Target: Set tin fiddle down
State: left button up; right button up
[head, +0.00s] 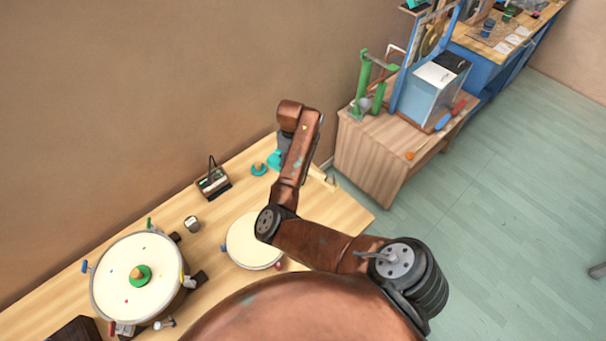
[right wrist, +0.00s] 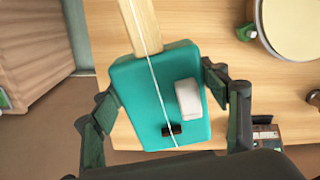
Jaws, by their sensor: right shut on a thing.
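The tin fiddle (right wrist: 150,75) has a teal box body, a pale wooden neck, a string along its length, a white block and a small dark piece. In the right wrist view its body lies between the two fingers of my right gripper (right wrist: 160,82), which is shut on it. In the head view a little of the teal body (head: 274,161) shows beside my right arm at the back of the wooden table (head: 345,212); the arm hides the rest. I cannot tell whether the fiddle touches the table. My left gripper is not in view.
A small pale drum (head: 252,247) lies beneath my right arm. A larger drum (head: 120,255) stands at the left. A dark box (head: 213,183), a teal-and-orange knob (head: 258,169) and a metal cup (head: 192,224) are nearby. A side cabinet (head: 372,160) stands beyond the table's right end.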

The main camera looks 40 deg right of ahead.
jog(key=n+p, duration=0.1)
send_over(302, 193)
notch_tip(302, 193, down, 4)
jog(key=shift+a+f+b, duration=0.15)
jog(key=shift+f+b, duration=2.1)
jog(key=shift+f, duration=1.65)
jog(key=shift+f+n+b, duration=0.3)
jog(key=shift+f+b, duration=0.05)
jog(key=shift+f, duration=0.2)
jog(key=o, duration=1.5)
notch_tip(302, 193, up, 12)
